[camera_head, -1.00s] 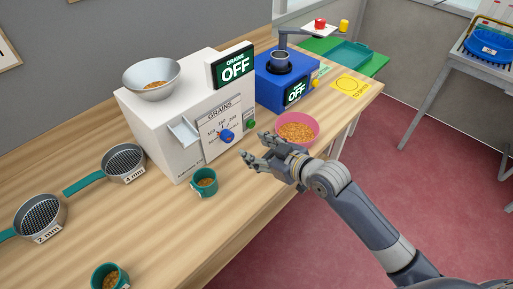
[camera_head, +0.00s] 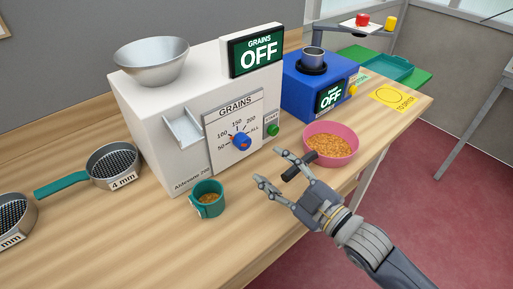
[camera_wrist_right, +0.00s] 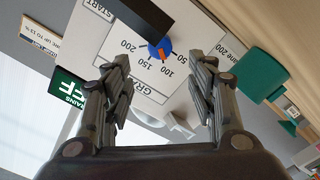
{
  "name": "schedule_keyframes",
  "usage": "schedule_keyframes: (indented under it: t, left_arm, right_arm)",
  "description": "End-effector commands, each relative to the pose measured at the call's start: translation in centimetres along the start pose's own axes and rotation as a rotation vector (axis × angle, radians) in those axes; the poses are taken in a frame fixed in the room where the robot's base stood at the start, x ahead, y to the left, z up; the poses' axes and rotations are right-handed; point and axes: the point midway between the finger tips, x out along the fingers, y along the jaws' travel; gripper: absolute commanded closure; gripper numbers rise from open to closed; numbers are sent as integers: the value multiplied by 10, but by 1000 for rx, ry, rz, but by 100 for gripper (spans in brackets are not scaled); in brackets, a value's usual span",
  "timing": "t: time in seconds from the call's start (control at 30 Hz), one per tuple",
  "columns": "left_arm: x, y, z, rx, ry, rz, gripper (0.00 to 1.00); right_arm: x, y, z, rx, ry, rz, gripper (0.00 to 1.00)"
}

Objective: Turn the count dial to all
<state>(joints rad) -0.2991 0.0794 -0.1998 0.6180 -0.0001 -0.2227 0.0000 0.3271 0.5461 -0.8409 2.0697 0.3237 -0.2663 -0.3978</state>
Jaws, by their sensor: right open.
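The count dial (camera_head: 242,142) is a blue knob with an orange-red pointer on the front panel of the white grain counter (camera_head: 165,120). Printed marks around it read 50, 100, 150, 200 and ALL. The pointer is toward 100; the wrist view also shows the dial (camera_wrist_right: 160,48) with its pointer near 100. My right gripper (camera_head: 270,167) is open and empty, in front of the panel, below and right of the dial and apart from it. In the wrist view the dial shows beyond the gap between the fingers (camera_wrist_right: 160,75). My left gripper is not in view.
A green START button (camera_head: 273,130) sits right of the dial. A teal cup (camera_head: 207,200) stands below the panel; a pink bowl of grain (camera_head: 330,146) stands right. The GRAINS display (camera_head: 257,53) reads OFF. A metal bowl (camera_head: 151,62) tops the counter. Bare wood lies in front.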

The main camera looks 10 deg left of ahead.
Motion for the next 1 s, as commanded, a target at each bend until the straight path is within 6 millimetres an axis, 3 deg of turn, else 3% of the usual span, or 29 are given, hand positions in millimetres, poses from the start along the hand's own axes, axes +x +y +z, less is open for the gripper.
schedule_keyframes:
  t: [0.1,0.2,0.37,0.5,0.67,0.93,0.97,1.0]
  left_arm:
    - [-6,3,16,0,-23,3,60]
    - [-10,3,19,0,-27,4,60]
    - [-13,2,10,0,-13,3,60]
    - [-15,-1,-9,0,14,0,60]
    - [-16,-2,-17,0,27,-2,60]
    - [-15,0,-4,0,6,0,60]
    - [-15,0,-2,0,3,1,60]
    - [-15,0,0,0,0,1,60]
  right_arm:
    - [21,2,-4,2,3,1,48]
    - [41,2,-4,3,2,1,48]
    - [70,2,-2,2,0,0,48]
    - [87,1,-1,3,-1,-1,48]
    - [96,1,-1,1,-1,0,48]
    - [98,0,0,1,-1,0,48]
    - [98,0,0,1,-1,0,50]
    - [98,0,0,2,-1,0,59]
